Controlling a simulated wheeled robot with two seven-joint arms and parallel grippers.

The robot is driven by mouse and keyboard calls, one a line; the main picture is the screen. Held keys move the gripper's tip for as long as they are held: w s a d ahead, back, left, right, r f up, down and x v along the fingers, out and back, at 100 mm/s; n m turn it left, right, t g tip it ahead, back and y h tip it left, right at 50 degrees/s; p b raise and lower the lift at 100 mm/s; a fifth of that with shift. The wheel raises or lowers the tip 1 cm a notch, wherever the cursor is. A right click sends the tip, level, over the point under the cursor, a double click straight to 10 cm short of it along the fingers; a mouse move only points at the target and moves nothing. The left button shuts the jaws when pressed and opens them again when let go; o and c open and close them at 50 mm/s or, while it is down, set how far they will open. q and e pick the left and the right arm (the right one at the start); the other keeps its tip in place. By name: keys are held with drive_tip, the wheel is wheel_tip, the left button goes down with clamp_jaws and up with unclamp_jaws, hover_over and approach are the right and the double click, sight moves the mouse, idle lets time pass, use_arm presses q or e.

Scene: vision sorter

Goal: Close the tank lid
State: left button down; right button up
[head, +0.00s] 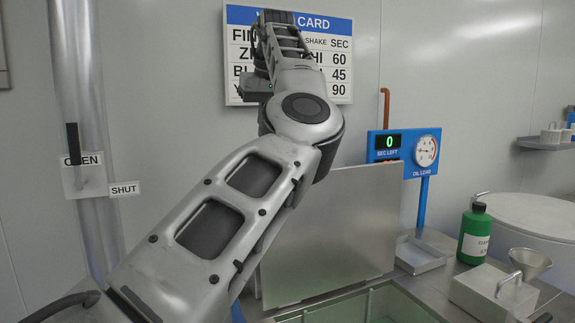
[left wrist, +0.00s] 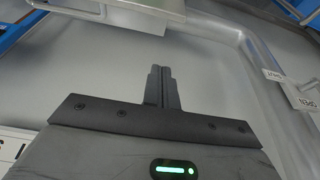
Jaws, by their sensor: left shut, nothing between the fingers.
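The tank lid (head: 335,240) is a flat grey metal panel. It stands raised, nearly upright, at the back of the open tank, whose pale green inside (head: 370,307) shows at the bottom of the head view. My left arm crosses in front of the lid's left part and reaches up to the work card on the wall. My left gripper (left wrist: 160,86) is shut and empty in the left wrist view, with the grey wall behind it. Its fingertips cannot be made out in the head view. The gripper is apart from the lid. My right gripper is not in view.
A work card (head: 240,62) hangs behind my arm. A blue timer panel (head: 404,152), green bottle (head: 474,234), funnel (head: 530,263) and handled metal box (head: 493,293) stand right of the tank. An OPEN/SHUT lever (head: 72,147) is on the pipe at left.

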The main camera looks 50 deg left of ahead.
use_arm(q)
wheel_tip(320, 180, down, 9)
drive_tip(key=s, duration=0.1)
drive_tip(key=shift+s+d+r, duration=0.15)
drive_tip(key=shift+d, duration=0.15)
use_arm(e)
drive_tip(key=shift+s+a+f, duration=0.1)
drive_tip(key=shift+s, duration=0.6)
use_arm(q)
drive_tip(key=shift+d, duration=0.1)
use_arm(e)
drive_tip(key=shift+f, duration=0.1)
